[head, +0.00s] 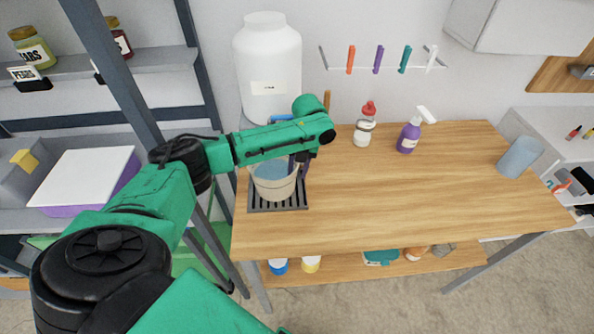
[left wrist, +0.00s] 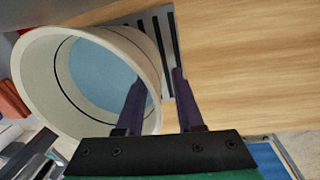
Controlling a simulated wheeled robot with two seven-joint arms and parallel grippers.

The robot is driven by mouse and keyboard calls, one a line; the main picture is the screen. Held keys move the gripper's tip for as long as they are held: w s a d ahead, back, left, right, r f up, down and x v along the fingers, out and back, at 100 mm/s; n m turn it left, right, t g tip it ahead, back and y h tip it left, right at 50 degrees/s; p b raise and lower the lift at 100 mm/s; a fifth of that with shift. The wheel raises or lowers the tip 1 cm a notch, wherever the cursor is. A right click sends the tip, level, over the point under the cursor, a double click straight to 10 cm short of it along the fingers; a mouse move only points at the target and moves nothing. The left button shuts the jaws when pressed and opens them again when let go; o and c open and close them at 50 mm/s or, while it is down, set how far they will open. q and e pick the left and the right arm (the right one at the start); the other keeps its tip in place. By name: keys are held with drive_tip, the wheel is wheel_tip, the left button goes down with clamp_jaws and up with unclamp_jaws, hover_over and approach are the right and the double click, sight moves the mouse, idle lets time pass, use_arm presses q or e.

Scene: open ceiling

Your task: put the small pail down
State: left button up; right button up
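The small pail (head: 274,186) is cream-coloured with a blue inside. In the head view it is at the dark slatted grate (head: 290,202) on the left end of the wooden table, and appears to stand on it. My left gripper (head: 299,166) is at the pail's right side, partly hidden by my arm. In the left wrist view the pail (left wrist: 112,80) fills the left. The purple fingers of my left gripper (left wrist: 160,85) are apart, one over the pail's inside and one outside its wall, with a gap visible beside the wall. My right gripper is not in view.
A large white jar (head: 268,60) stands behind the pail. A red-capped bottle (head: 365,125) and a purple spray bottle (head: 409,137) stand at the table's back. The table's middle (head: 420,195) is clear.

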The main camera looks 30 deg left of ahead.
use_arm(q)
wheel_tip(320, 180, up, 12)
drive_tip(key=d+b, duration=0.1)
drive_tip(key=b, duration=0.2)
drive_tip(key=shift+w+d, duration=0.15)
drive_tip(key=shift+w, duration=0.2)
